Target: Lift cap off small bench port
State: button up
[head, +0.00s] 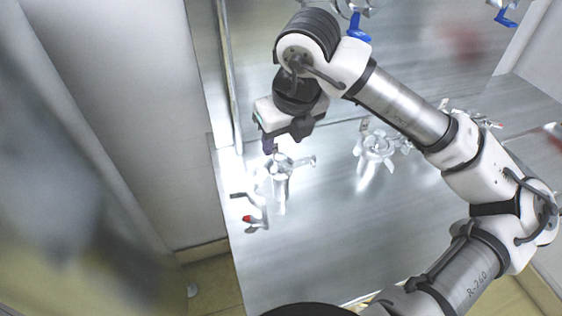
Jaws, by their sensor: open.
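A small silvery port (281,185) stands upright on the metal bench (310,240), with a clamp-like fitting at its top that reaches right. I cannot make out clearly where its cap ends and the port begins. My gripper (284,143) is just above the top of this port, pointing down. It is open, and nothing shows between its fingers. Whether a finger touches the fitting cannot be told from this view. A second, wider silvery fitting (375,148) stands to the right on the bench; which of the two is the small port is not certain.
A red-tipped handle (249,219) sits low at the bench's left edge. Blue-handled fittings (357,27) are at the top. More metal fittings are partly behind my arm at the right. The front middle of the bench is clear.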

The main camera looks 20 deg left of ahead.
aim_at(281, 156)
jog(key=p+x, duration=0.1)
jog(key=x, duration=0.2)
jog(key=shift+s+d+f+p, duration=0.1)
jog(key=shift+d+f+p, duration=0.05)
jog(key=shift+f+p, duration=0.3)
jog(key=shift+f, duration=0.65)
grip_shut()
